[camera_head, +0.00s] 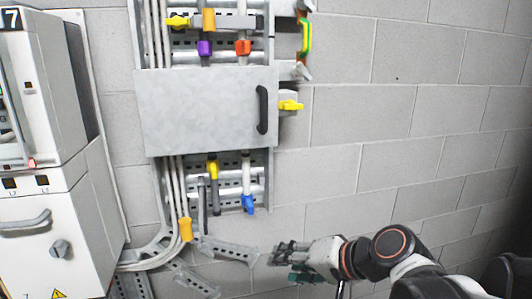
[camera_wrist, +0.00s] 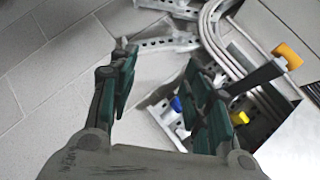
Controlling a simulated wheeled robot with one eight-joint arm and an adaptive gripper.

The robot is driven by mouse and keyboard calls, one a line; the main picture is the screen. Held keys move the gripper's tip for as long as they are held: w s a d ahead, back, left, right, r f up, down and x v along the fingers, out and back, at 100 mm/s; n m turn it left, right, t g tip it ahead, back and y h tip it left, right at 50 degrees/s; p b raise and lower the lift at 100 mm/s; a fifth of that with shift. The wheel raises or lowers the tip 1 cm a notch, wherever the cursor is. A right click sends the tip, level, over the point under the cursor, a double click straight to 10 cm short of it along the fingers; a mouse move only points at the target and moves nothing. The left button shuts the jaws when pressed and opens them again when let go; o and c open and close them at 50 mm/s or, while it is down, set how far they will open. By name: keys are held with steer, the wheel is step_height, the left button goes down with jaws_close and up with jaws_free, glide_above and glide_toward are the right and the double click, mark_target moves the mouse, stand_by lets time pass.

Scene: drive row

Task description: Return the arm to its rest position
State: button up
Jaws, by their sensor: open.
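My gripper (camera_head: 288,262) is at the lower middle of the head view, in front of the block wall and below the grey panel door. My arm reaches in from the lower right corner. In the wrist view my gripper (camera_wrist: 160,95) shows two finger sets with green pads spread apart. Nothing is between the fingers except the wall and metal rail seen behind them.
A grey panel door (camera_head: 200,112) with a black handle is on the wall, among pipes and colored valves such as a blue one (camera_head: 248,204). A white cabinet (camera_head: 60,240) stands at the left. The block wall (camera_head: 400,130) at the right is bare.

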steer(key=s+d+f+n+h+b, duration=0.3)
steer(key=s+d+f+h+b, duration=0.5)
steer(key=s+d+f, duration=0.3)
steer(key=d+f+b, duration=0.1)
steer(key=d+f, duration=0.1)
steer(key=d, duration=0.2)
steer(key=shift+s+b, duration=0.3)
